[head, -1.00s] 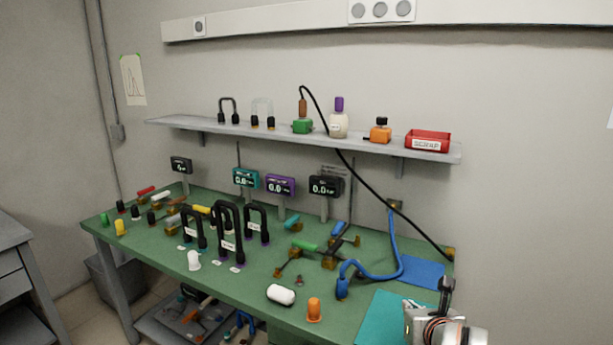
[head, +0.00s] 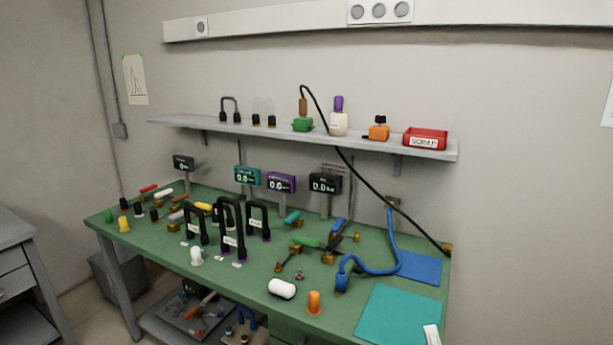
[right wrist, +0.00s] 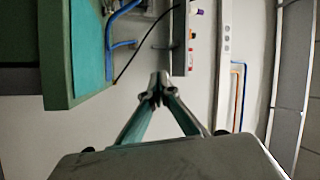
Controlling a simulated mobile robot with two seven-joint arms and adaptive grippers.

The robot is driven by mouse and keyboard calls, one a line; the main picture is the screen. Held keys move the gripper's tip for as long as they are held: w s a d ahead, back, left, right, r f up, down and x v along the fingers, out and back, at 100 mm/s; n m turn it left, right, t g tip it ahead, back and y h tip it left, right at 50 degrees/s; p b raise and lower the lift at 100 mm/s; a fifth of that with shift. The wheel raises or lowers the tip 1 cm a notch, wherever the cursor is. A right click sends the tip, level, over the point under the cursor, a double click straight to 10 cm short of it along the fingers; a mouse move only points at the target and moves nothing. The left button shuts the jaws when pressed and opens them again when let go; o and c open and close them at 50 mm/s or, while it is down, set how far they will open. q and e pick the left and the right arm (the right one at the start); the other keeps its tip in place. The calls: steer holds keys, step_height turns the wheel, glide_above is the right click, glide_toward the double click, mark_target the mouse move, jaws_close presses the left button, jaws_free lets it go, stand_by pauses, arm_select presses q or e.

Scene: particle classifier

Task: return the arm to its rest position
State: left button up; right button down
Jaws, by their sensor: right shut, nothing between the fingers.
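My right gripper (right wrist: 158,88) shows in the right wrist view, its two fingers meeting at the tips with nothing between them. It is in free air, with the green bench top (right wrist: 57,55) to the left and the wall beyond. In the head view only a small white piece, likely of my right arm, shows at the bottom right edge, by the teal mat; the fingers cannot be made out there. My left gripper is in neither view.
The green bench (head: 335,312) holds a teal mat (head: 400,315), a blue mat (head: 420,268), a blue hose (head: 375,270), an orange piece (head: 314,302) and several black arches. A grey shelf (head: 290,132) on the wall carries a red bin (head: 425,139). The floor at left is partly clear.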

steer(key=s+a+f+n+g+y, duration=0.3)
steer(key=s+a+f+n+y, duration=0.15)
steer(key=f+n, duration=0.35)
steer(key=s+f+n+g, duration=0.3)
steer(key=s+f+n, duration=0.2)
steer(key=f, duration=0.5)
steer(key=s+f+n+g, duration=0.4)
steer(key=s+f+n, duration=0.2)
steer(key=s+f, duration=0.2)
step_height(320, 180, down, 2)
steer(key=shift+s+a+h, duration=0.25)
steer(key=shift+a+h, duration=0.05)
steer(key=shift+h, duration=0.15)
